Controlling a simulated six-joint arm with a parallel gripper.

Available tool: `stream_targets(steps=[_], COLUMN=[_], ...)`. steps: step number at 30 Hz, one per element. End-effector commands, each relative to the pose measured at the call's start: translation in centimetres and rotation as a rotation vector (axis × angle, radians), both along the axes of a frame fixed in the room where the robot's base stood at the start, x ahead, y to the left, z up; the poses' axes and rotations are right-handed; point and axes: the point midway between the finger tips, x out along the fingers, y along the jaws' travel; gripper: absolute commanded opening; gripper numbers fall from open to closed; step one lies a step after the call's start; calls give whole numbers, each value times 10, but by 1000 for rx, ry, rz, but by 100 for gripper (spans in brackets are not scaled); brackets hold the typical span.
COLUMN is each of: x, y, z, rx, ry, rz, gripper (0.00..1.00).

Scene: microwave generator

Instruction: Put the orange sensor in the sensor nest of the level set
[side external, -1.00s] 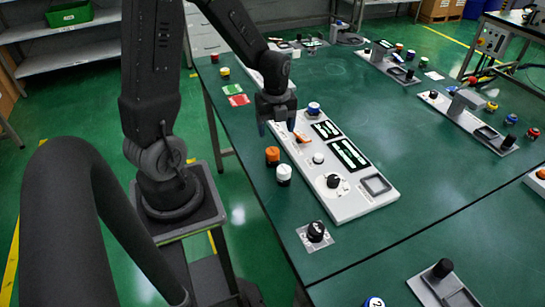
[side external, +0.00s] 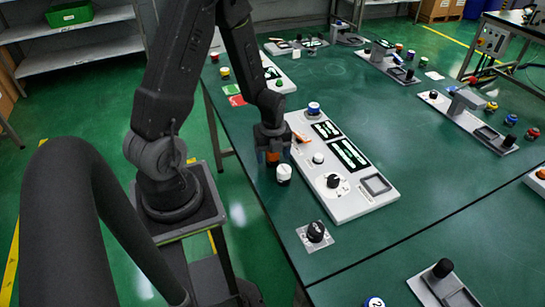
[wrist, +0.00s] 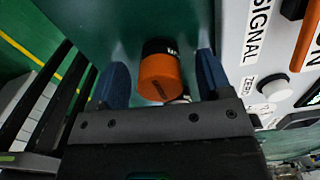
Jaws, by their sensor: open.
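The orange sensor (side external: 272,158), a short cylinder with a black end, stands on the green table beside the near long panel. My gripper (side external: 272,146) is low over it and partly hides it in the side view. In the wrist view, the orange sensor (wrist: 160,80) is between the two open blue fingers of my gripper (wrist: 160,68), with gaps visible on both sides. The near panel (side external: 350,207) has two lit displays, a black knob and a square grey recess (side external: 376,184). I cannot tell which station is the level set or which recess is its sensor nest.
A white-topped sensor (side external: 284,174) stands very close to the orange one. A blue-and-white sensor (side external: 314,108) is at the panel's far end. An orange lever (side external: 301,137) lies on the panel near my gripper. Another station (side external: 466,120) stands right; the table between is clear.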

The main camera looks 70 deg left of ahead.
Motion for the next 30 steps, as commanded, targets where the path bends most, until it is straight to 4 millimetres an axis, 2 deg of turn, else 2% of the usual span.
stream_targets(steps=[3,21,30], x=[0,0,0], y=[0,0,0], z=[0,1,4], rx=[0,0,1], ry=[0,0,-1], rz=[0,0,0], gripper=[70,13,12])
